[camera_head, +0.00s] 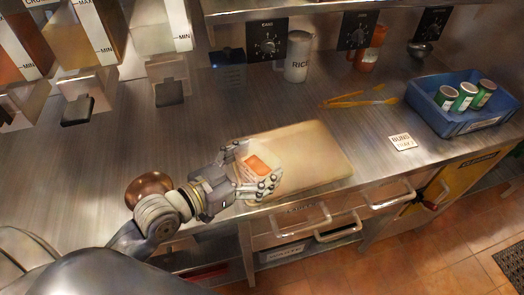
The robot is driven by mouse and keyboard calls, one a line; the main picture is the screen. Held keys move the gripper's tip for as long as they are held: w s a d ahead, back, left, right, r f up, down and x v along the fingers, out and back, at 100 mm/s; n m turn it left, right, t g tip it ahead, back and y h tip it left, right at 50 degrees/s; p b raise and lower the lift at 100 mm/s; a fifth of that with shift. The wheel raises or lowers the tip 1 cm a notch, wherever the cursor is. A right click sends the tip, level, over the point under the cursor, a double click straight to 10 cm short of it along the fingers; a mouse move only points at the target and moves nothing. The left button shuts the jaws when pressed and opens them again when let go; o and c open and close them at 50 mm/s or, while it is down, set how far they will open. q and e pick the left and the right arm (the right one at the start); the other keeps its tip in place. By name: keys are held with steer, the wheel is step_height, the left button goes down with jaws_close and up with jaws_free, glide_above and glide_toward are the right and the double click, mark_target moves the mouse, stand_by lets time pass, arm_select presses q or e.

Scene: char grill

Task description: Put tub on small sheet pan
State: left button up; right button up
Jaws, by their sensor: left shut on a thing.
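The tub (257,165) is a small pale container with an orange-red top. My left gripper (258,178) is shut on it, with fingers on both sides. The tub is over the left part of a flat tan rectangular board or pan (315,158) on the steel counter, which looks like the small sheet pan. I cannot tell whether the tub touches it or is held just above. The tub's lower sides are partly hidden by the fingers. My right gripper is not in view.
A white "RICE" jug (298,58) and orange tongs (360,98) are farther back. A blue bin (464,123) with green-and-white cans stands at the right. A "BUNS" card (402,142) lies near the front edge. Dispensers (85,95) hang at upper left. Drawer handles (302,222) stick out below.

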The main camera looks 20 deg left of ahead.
mark_target(258, 170)
arm_select(q)
steer(key=w+f, duration=0.1)
steer(key=w, duration=0.1)
steer(key=w+a+f, duration=0.1)
steer(key=w, duration=0.1)
steer(key=w+f+p, duration=0.1)
steer(key=w+f, duration=0.1)
steer(key=w, duration=0.1)
steer(key=shift+w+a, duration=0.1)
steer(key=shift+a, duration=0.2)
steer(key=shift+f, duration=0.2)
steer(key=o, duration=1.2)
steer(key=shift+r, duration=0.15)
